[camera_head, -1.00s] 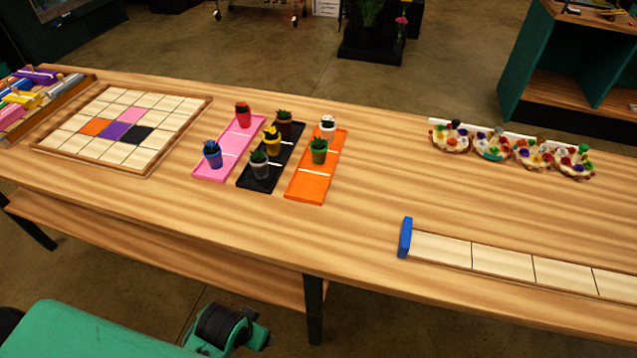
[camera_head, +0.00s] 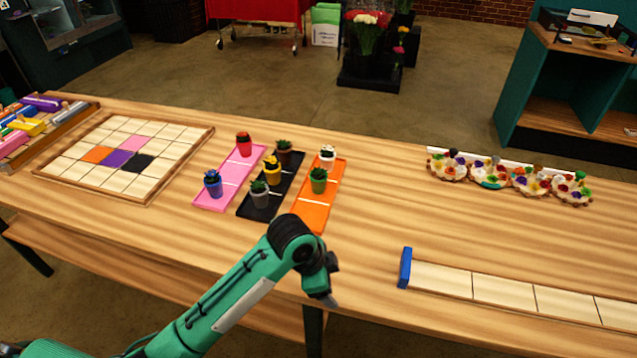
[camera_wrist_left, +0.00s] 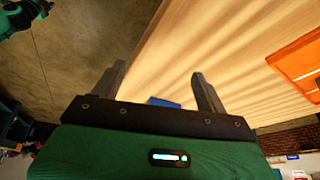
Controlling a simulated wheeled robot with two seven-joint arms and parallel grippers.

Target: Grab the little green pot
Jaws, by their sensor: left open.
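The little green pot (camera_head: 318,181) holds a small green plant and stands upright on the orange tray (camera_head: 311,214), in front of a white pot (camera_head: 327,158). My left gripper (camera_head: 331,301) is near the table's front edge, nearer to me than the orange tray and apart from the pot. In the left wrist view its two fingers (camera_wrist_left: 158,80) are spread with nothing between them. That view shows part of the orange tray (camera_wrist_left: 298,62) at the right, but not the green pot.
A black tray (camera_head: 258,211) with yellow, grey and dark pots stands left of the orange tray. A pink tray (camera_head: 213,203) holds red and blue pots. A blue block (camera_head: 405,268) ends a row of pale tiles at right. Bare table lies right of the orange tray.

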